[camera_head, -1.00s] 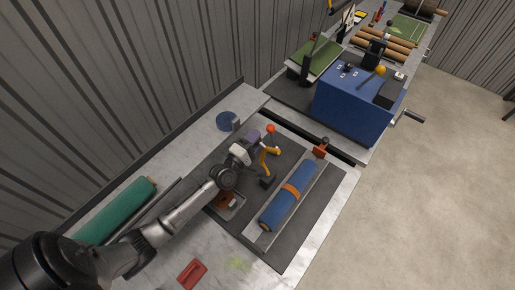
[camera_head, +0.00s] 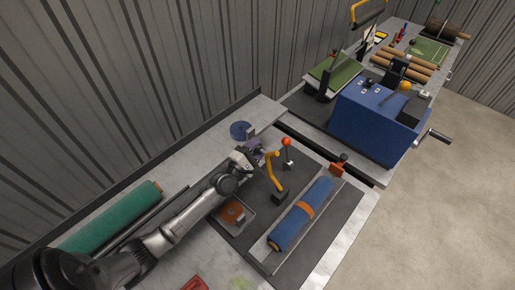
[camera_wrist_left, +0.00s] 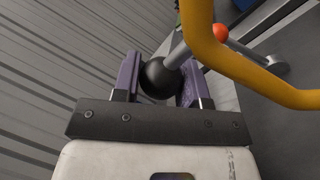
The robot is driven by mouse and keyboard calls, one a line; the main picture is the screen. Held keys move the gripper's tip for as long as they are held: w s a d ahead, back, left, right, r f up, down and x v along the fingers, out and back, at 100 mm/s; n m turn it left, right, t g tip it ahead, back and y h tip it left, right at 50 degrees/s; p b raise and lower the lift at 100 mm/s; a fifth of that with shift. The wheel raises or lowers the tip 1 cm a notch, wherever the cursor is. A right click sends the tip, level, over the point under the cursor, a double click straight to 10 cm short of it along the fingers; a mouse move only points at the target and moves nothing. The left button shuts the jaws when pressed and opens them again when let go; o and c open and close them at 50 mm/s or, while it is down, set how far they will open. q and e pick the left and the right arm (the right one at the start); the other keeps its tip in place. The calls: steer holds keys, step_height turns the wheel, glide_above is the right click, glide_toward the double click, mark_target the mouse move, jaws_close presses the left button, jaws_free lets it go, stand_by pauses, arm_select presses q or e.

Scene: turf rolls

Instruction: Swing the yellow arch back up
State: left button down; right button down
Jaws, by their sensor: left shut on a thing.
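The yellow arch (camera_head: 274,172) stands on a black foot (camera_head: 280,198), left of the blue roll in the head view. It crosses the top right of the left wrist view as a bent yellow tube (camera_wrist_left: 240,70). My left gripper (camera_head: 256,148) is beside the arch's upper end, on its left. In the left wrist view its purple fingers (camera_wrist_left: 158,80) are shut on a black ball knob (camera_wrist_left: 160,77). A grey rod runs from the knob up behind the yellow tube; where it joins is hidden. My right gripper is not in view.
An orange-red ball on a lever (camera_head: 286,142) stands close to the arch. A blue roll with an orange band (camera_head: 320,190) lies in a tray to the right. A blue disc (camera_head: 240,130) lies near the wall, and a blue cabinet (camera_head: 375,125) stands at the back right.

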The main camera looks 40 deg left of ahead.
arm_select(q)
steer(key=c, duration=0.7)
jaws_free()
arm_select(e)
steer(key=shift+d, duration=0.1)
